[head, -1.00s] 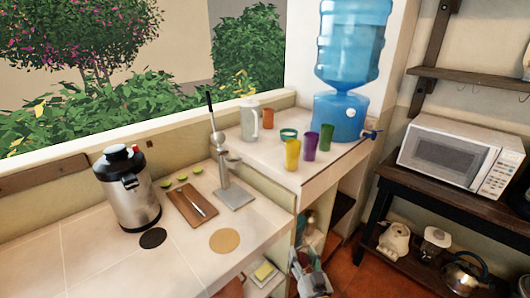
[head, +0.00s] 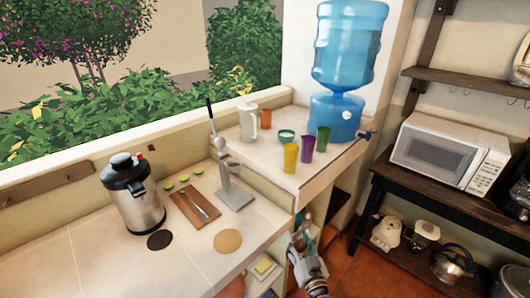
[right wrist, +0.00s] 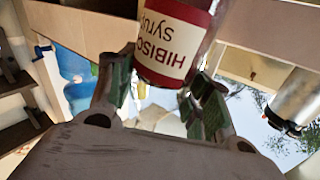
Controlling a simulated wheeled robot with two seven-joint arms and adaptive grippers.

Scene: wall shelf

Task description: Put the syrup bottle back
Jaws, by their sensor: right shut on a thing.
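The syrup bottle (right wrist: 178,38) fills the top middle of the right wrist view, a red bottle with a cream label reading "HIBISC… SYRUP" upside down in that picture. My right gripper (right wrist: 163,92) is shut on it, with a green-padded finger on either side. In the head view my right gripper (head: 301,243) is low in the middle, in front of the open cubbies under the counter. The bottle is too small and covered there to make out. My left gripper is not in view.
The counter (head: 95,250) carries a steel urn (head: 134,195), a cutting board (head: 195,207), a press (head: 232,190) and round mats. The higher ledge holds cups, a pitcher (head: 248,121) and a water dispenser (head: 338,115). A microwave (head: 435,150) stands right. The wall shelf (head: 470,84) looks mostly bare.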

